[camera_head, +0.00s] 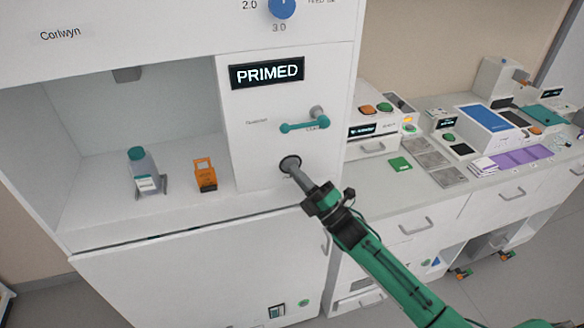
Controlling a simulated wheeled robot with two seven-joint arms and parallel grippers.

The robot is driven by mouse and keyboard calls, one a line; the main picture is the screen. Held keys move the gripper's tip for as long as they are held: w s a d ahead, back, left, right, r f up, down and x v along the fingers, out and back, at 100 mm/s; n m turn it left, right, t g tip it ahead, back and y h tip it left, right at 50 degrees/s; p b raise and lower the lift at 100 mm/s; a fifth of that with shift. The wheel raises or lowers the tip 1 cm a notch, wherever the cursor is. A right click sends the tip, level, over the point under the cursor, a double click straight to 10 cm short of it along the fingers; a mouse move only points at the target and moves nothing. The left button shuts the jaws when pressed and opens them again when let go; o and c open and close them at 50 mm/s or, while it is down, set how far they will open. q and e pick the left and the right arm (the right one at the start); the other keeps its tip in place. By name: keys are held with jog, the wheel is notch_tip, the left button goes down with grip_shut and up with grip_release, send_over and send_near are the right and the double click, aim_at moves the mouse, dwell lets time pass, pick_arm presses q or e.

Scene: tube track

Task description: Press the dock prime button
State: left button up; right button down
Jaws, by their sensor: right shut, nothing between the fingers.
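The white panel of the cabinet (262,110) has a dark display (267,73) that reads PRIMED. Below it is a teal lever (305,126) on a grey knob. Under the lever is a round, dark-rimmed fixture (286,160), the likely button, mostly covered by my right gripper. My green right arm comes in from the lower right. Its right gripper (294,172) is shut and empty, with its grey tips at the fixture; they appear to touch it, but the contact itself is hidden. My left gripper is not in view.
In the open bay at left stand a capped bottle (144,170) in a holder and an orange item (204,174). A blue dial (282,7) is above the display. The counter at right holds several devices, including a blue-topped box (483,117), and a green card (400,164).

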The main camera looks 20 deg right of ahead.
jog(key=shift+s, duration=0.95)
jog(key=s+p, duration=0.1)
jog(key=s, duration=0.4)
jog(key=shift+d+p, duration=0.1)
jog(key=shift+p, duration=0.2)
dwell(0.6)
